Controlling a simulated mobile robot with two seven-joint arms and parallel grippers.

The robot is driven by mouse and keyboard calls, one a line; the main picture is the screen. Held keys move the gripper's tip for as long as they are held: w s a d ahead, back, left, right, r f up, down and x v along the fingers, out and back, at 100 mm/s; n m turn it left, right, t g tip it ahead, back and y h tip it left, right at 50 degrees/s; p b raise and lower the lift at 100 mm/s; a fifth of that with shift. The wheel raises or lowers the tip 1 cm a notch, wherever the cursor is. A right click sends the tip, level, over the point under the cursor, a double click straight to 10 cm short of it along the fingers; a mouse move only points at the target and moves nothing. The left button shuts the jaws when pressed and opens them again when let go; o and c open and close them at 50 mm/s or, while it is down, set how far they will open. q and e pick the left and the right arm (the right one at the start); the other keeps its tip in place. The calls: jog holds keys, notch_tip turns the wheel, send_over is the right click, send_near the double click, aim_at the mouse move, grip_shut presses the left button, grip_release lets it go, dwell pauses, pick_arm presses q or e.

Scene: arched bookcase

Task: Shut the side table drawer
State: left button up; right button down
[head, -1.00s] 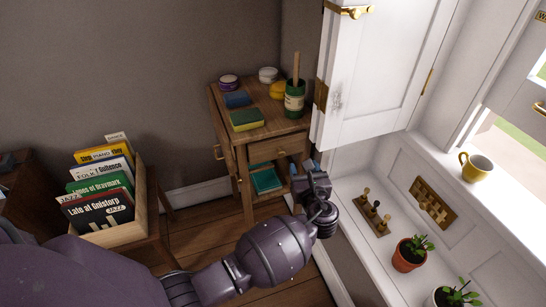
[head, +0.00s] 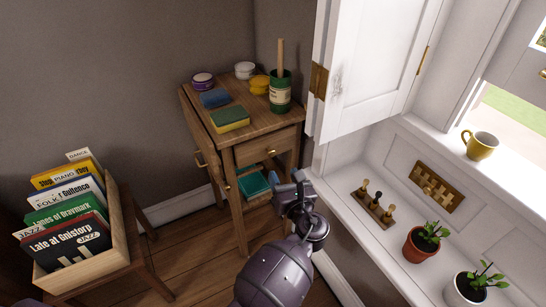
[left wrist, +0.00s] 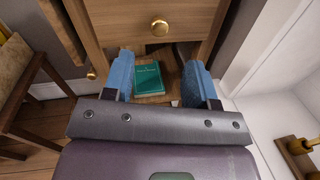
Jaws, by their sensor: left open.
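The wooden side table (head: 186,118) stands against the wall in the head view. Its drawer front (head: 262,149) is under the top, above an open shelf. The front and its round brass knob (left wrist: 160,28) fill the top of the left wrist view; I cannot tell how far the drawer sticks out. My left gripper (head: 288,180) is open and empty, with blue fingers, in front of the table below drawer height. Between the fingers (left wrist: 160,66) the left wrist view shows a green book (left wrist: 148,80) on the shelf, beyond them. My right gripper is out of view.
A sponge (head: 230,120), tins and a green pot (head: 280,95) stand on the tabletop. A record crate (head: 122,240) stands at left.

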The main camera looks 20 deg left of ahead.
aim_at(272, 155)
pick_arm(q)
jog(key=b+x, duration=0.1)
jog(key=x, duration=0.6)
jog(key=shift+w+a+f, duration=0.2)
jog(key=shift+a, duration=0.05)
jog(key=shift+w+a+r+b, duration=0.1)
jog(key=shift+w+a+b, duration=0.15)
jog(key=shift+w+b, duration=0.05)
grip_shut()
